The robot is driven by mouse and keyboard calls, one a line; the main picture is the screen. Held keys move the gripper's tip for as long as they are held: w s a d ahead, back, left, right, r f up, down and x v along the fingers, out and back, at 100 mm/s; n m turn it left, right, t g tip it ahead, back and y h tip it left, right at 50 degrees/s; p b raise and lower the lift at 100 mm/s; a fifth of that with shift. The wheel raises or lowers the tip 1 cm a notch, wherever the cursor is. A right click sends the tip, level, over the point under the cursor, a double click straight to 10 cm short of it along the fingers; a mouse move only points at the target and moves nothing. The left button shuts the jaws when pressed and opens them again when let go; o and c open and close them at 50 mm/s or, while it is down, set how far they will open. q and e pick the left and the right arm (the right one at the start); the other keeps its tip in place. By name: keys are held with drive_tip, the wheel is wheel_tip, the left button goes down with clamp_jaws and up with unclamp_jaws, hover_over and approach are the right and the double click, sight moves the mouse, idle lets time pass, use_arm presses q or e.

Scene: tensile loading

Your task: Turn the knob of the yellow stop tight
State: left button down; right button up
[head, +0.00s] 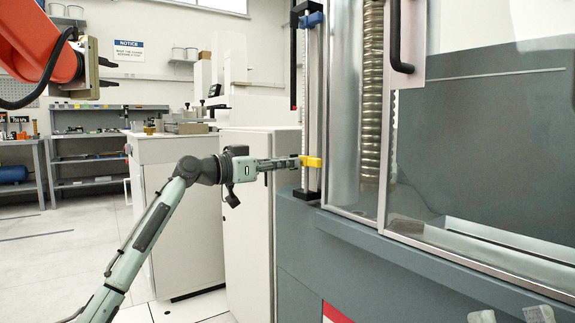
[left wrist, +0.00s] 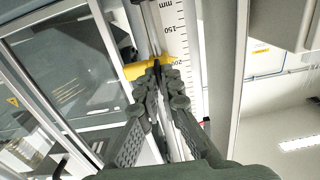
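The yellow stop (head: 312,161) sits on the upright rail at the left front edge of the grey testing machine. It also shows in the left wrist view (left wrist: 136,70), beside a millimetre scale near the 200 mark. My left gripper (head: 298,163) reaches it level from the left. In the left wrist view the fingertips (left wrist: 157,68) are drawn close together at the stop's front, with a narrow dark piece between them, apparently the knob. The fingers hide most of the knob. At the lower right edge, two pale fingertips of my right gripper (head: 511,314) stand apart, apparently empty.
The machine's clear door (head: 480,170) with a black handle (head: 398,50) is right of the rail. A blue stop (head: 312,19) is higher on the rail. White cabinets (head: 250,210) stand behind my left arm. An orange robot arm (head: 40,45) hangs at upper left.

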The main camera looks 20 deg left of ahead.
use_arm(q)
drive_tip(key=c, duration=1.7)
unclamp_jaws()
drive_tip(key=v, duration=1.2)
